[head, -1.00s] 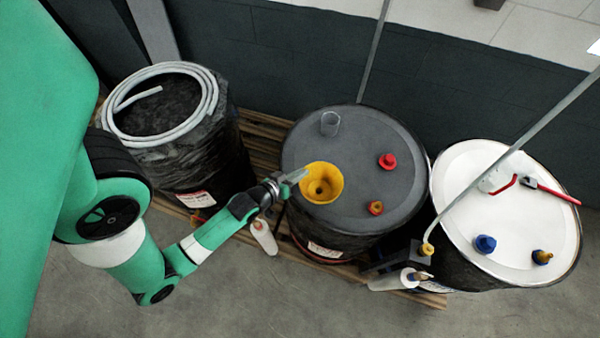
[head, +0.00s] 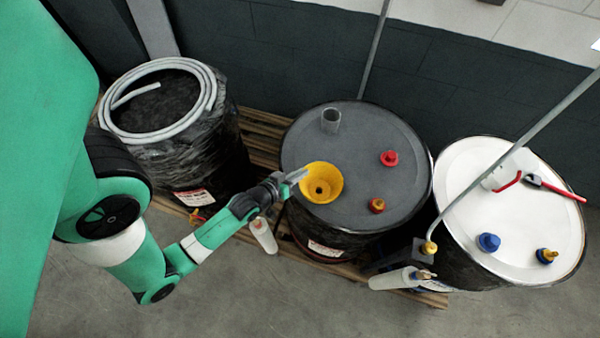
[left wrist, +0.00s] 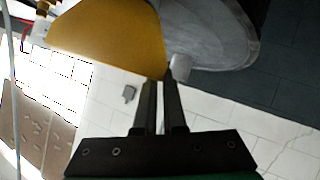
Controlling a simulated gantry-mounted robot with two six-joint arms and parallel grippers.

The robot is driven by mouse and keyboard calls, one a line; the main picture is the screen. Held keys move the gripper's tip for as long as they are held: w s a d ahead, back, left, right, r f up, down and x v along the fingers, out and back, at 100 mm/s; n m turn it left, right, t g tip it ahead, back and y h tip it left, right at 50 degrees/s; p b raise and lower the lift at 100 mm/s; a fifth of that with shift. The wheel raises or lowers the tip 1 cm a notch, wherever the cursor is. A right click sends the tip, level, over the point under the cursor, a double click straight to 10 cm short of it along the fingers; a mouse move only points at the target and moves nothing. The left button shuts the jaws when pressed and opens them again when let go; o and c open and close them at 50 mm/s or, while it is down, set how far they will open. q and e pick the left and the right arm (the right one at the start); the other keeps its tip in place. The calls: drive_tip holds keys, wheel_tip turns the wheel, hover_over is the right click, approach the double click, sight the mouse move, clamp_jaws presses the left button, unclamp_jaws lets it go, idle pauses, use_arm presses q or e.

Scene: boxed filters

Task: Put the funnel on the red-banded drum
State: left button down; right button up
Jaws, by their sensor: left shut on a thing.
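The yellow funnel (head: 333,192) is over the near left part of the middle drum's dark grey lid (head: 365,150). A thin red line shows low on that drum's side. My left gripper (head: 297,176) reaches in from the left, shut on the left edge of the funnel. In the left wrist view the funnel (left wrist: 105,40) fills the upper left, right by the closed fingers (left wrist: 162,88), with a grey round surface behind it. I cannot tell whether the funnel rests on the lid or hangs just above it. My right gripper is not in view.
The lid also carries a clear grey cup (head: 330,121), a red cap (head: 389,158) and a smaller red-and-yellow cap (head: 376,205). A white-topped drum (head: 470,170) stands right, a hose-topped drum (head: 165,185) left.

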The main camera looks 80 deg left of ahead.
use_arm(q)
drive_tip(key=shift+c, duration=1.8)
unclamp_jaws()
drive_tip(key=shift+r, duration=0.15)
wheel_tip(320, 180, up, 8)
drive_tip(key=p, duration=0.8)
